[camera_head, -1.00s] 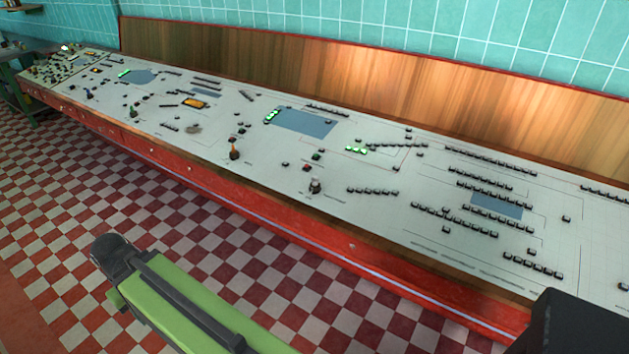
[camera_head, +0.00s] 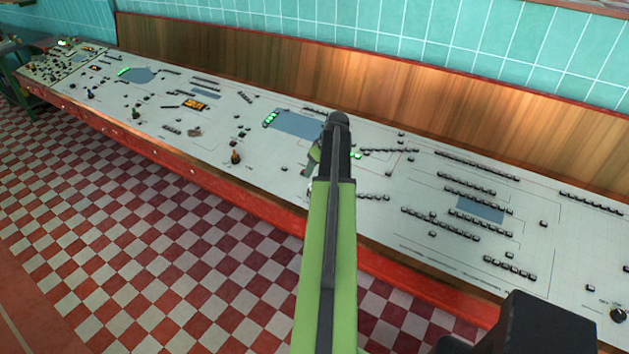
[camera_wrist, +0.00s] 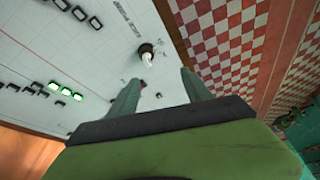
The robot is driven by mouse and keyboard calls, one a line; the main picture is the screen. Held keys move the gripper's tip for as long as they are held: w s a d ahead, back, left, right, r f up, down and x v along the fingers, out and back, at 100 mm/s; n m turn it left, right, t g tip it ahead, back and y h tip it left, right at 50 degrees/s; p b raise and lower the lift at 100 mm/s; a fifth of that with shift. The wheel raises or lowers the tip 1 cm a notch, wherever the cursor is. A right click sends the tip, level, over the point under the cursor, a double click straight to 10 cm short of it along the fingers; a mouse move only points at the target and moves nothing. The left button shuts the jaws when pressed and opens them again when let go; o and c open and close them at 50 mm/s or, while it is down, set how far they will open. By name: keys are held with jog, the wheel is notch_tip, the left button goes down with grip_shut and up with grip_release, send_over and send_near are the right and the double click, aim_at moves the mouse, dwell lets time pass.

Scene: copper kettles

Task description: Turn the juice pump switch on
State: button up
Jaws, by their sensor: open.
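A dark round knob switch with a pale lever (camera_wrist: 147,52) sits on the white control panel (camera_wrist: 110,55) in the wrist view. My gripper (camera_wrist: 161,80) is open and empty. Its two green fingers point toward the panel, with the knob just beyond the fingertips and not between them. In the head view my gripper (camera_head: 312,160) is over the panel, and my arm hides the knob there.
An orange-tipped knob (camera_head: 235,157) stands left of my arm, and a black knob (camera_head: 618,314) is at the far right. Rows of dark buttons (camera_head: 470,189) and lit green buttons (camera_wrist: 66,92) cover the panel. The checkered floor (camera_head: 140,250) is clear before the red edge.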

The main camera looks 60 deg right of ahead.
jog(key=d+b+x, duration=0.1)
jog(key=b+x, duration=0.4)
jog(key=s+d+b+x, duration=0.1)
jog(key=b+x, duration=0.5)
jog(key=s+d+b+x, duration=0.1)
jog(key=b+x, duration=0.4)
jog(key=shift+w+f, duration=0.1)
jog(key=shift+f, duration=0.3)
jog(key=shift+r, duration=0.15)
jog(key=shift+c, duration=0.4)
grip_shut()
